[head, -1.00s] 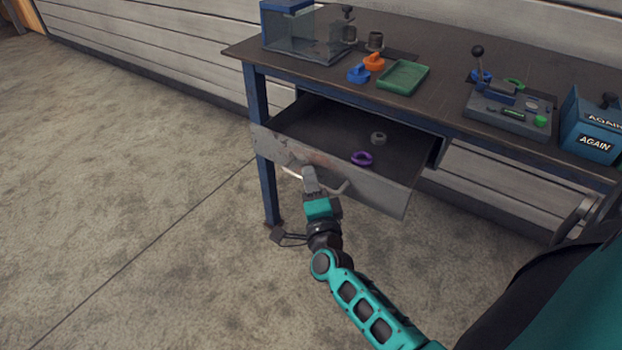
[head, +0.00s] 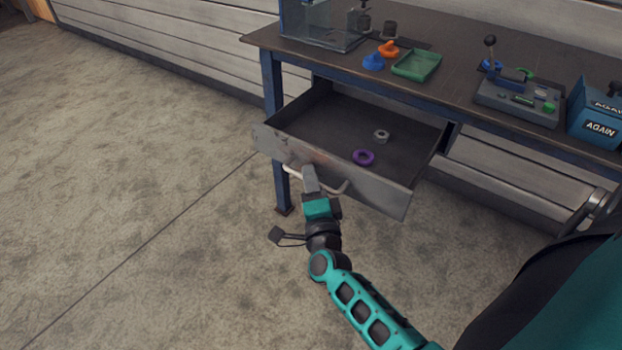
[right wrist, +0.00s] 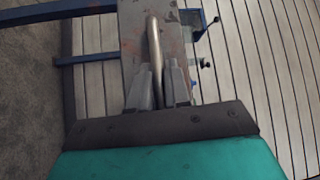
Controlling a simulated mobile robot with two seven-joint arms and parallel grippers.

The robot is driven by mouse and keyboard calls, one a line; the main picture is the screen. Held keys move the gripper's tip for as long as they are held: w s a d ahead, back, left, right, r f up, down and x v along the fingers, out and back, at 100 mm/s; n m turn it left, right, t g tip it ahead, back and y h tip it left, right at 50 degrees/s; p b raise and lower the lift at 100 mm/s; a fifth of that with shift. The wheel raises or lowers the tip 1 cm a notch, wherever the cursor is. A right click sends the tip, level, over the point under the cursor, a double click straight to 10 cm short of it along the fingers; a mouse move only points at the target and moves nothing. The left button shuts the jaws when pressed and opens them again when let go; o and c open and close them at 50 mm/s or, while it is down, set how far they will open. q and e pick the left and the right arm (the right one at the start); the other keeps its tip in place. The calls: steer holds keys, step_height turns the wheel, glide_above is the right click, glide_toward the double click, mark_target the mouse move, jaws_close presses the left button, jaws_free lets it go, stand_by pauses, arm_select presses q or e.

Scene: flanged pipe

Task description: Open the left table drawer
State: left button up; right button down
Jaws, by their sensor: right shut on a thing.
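The left table drawer (head: 380,188) is pulled well out from under the dark workbench top, and its inside shows. Its grey front carries a pale metal bar handle (head: 337,187). My right gripper (head: 309,174) is at the handle, in front of the drawer. In the right wrist view the handle (right wrist: 154,50) runs between the two fingers of the right gripper (right wrist: 158,85), which is shut on it. A purple ring (head: 363,157) and a grey nut (head: 381,136) lie inside the drawer. My left gripper is not in view.
The workbench top (head: 460,75) holds a clear box (head: 318,28), a green tray (head: 416,64), a lever device (head: 520,98) and a blue box (head: 597,117). A blue table leg (head: 273,90) stands left of the drawer. The floor in front is clear.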

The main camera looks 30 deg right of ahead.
steer(key=c, duration=1.2)
jaws_free()
steer(key=v, duration=0.7)
steer(key=shift+s+p, duration=0.25)
steer(key=shift+p, duration=0.05)
steer(key=shift+a, duration=0.1)
